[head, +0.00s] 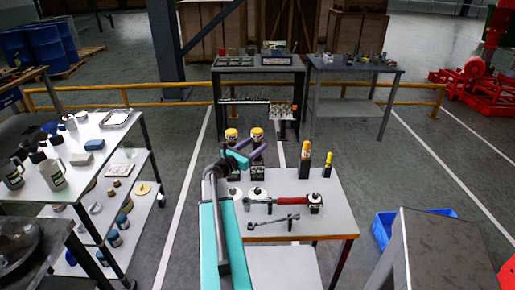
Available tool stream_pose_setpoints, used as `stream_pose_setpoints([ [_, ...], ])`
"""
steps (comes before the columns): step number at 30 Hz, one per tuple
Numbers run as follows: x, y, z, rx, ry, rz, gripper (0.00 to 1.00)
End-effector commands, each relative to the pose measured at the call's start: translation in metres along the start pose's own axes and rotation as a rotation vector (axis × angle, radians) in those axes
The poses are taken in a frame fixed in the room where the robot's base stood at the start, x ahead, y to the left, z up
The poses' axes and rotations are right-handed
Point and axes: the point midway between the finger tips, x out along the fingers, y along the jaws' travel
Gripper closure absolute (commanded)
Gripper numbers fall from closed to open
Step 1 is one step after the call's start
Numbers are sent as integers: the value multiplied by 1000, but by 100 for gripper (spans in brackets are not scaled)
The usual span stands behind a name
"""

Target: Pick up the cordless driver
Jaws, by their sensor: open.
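Two yellow-and-black tools stand upright side by side at the far left of the grey worktable (335,224). They look like cordless drivers: a left one (231,134) and a right one (257,133). Only their yellow upper parts show clearly, because my gripper (256,146) and arm cover much of their middles. A dark base (258,173) shows below the right one. My gripper is open, with its fingers spread in front of the right tool. I cannot tell whether it touches it or whether anything is between the fingers.
A red-handled tool (289,201) and a wrench (272,222) lie in front. A bottle-laden shelf (89,165) is left. A blue crate (384,229) and grey cabinet (449,247) are right.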

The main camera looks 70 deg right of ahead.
Motion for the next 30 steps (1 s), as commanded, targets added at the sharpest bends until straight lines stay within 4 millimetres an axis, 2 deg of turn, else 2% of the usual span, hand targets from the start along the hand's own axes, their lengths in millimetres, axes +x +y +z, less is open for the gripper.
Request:
stream_pose_setpoints([
  [5,11,0,0,0,0,0,47],
  [22,11,-1,-1,0,0,-1,47],
  [23,11,-1,-1,0,0,-1,51],
  [30,12,-1,-1,0,0,-1,91],
])
